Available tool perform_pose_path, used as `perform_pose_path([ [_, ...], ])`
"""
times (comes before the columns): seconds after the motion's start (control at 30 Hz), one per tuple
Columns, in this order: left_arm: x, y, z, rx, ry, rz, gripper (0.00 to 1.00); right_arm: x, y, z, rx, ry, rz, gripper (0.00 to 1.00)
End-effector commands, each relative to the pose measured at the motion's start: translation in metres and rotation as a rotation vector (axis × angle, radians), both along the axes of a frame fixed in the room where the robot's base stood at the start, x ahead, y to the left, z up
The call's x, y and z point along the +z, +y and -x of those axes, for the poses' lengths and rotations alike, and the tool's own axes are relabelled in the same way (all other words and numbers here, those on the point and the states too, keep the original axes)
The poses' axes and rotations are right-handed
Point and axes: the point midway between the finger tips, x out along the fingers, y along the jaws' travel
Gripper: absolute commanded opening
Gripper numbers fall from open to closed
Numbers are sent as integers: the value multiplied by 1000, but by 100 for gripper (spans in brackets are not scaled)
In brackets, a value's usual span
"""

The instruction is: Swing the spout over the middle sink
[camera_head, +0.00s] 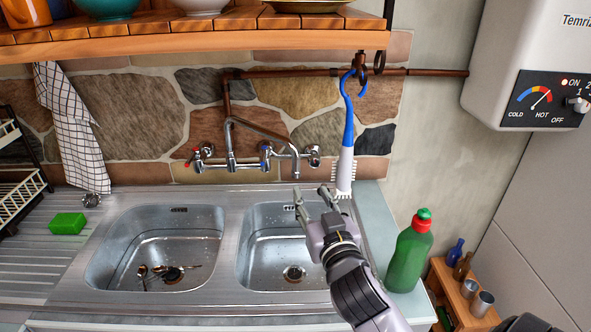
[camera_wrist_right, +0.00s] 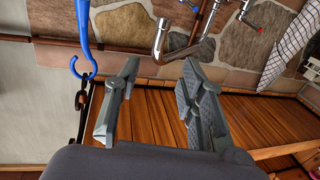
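The wall tap is chrome, with a red-marked handle at the left and a blue-marked one in the middle. Its spout (camera_head: 262,131) slants to the right and turns down at its tip, over the back edge of the right basin (camera_head: 268,240). The left basin (camera_head: 125,244) is beside it. My right gripper (camera_head: 312,197) is open and empty, in front of and below the spout tip, a little to its right. In the right wrist view the spout's bent tube (camera_wrist_right: 160,38) shows beyond the gap between the open fingers (camera_wrist_right: 158,66). My left gripper is not in view.
A green bottle (camera_head: 409,255) stands right of the basins. A wooden shelf (camera_head: 190,27) runs above. Cutlery lies in the left basin; a green sponge (camera_head: 67,223) sits on the drainboard.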

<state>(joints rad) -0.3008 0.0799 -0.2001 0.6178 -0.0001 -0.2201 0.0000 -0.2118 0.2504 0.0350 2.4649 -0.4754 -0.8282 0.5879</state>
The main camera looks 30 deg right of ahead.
Motion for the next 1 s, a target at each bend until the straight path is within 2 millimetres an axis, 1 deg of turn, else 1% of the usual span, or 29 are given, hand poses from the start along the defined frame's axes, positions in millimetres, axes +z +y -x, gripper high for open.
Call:
perform_pose_path([
  [0.03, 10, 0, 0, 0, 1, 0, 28, 4, -4, -12, -1, 4, 3, 37],
  [0.3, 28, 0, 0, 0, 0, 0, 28, 3, -24, -69, -2, 6, 2, 37],
  [0.5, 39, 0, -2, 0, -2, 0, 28, 2, -37, -106, -1, 6, 0, 37],
  [0.6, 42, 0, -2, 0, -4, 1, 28, 1, -42, -119, -1, 7, -1, 37],
  [0.7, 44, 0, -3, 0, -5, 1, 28, 0, -44, -127, 0, 7, 0, 37],
  [0.83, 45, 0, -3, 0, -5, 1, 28, -1, -46, -132, 0, 7, -1, 37],
  [1.0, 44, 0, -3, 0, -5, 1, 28, -1, -46, -133, 0, 7, -1, 37],
])
